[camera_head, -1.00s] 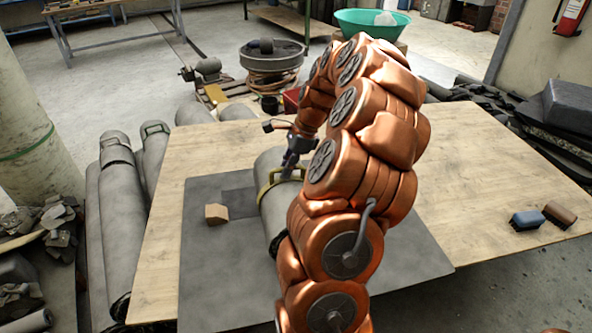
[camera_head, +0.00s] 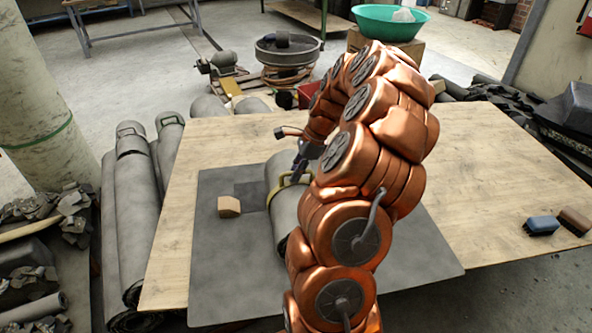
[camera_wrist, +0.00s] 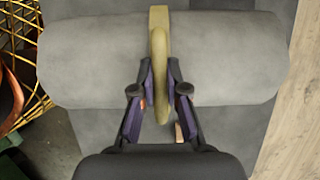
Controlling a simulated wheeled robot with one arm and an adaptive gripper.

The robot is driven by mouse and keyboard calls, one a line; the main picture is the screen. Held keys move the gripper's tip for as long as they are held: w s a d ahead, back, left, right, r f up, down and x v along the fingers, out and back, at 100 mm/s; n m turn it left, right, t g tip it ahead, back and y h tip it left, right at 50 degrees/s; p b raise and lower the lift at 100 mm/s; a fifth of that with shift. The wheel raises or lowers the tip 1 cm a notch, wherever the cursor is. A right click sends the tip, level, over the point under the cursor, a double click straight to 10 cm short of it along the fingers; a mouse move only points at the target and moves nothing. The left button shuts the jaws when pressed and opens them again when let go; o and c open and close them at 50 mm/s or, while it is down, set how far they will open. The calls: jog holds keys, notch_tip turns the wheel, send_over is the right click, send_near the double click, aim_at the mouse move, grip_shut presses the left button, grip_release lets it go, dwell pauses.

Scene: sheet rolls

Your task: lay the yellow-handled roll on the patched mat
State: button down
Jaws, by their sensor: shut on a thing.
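The yellow-handled roll (camera_head: 286,205) is a grey rolled sheet with a yellow band and handle around its middle. It is over the dark grey patched mat (camera_head: 225,285), partly hidden behind my arm; I cannot tell whether it touches the mat. A darker square patch (camera_head: 250,194) shows on the mat just left of the roll. My gripper (camera_head: 296,172) is at the roll's handle. In the wrist view the roll (camera_wrist: 90,62) lies across the picture, and my gripper (camera_wrist: 160,90) is shut on its yellow handle (camera_wrist: 160,65).
A small tan block (camera_head: 229,207) sits on the mat left of the roll. A blue brush (camera_head: 541,226) and a brown brush (camera_head: 573,221) lie at the board's right edge.

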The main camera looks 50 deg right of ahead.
jog(key=c, duration=1.2)
grip_release()
jog(key=shift+f, duration=0.15)
jog(key=v, duration=1.2)
jog(key=shift+b, duration=0.45)
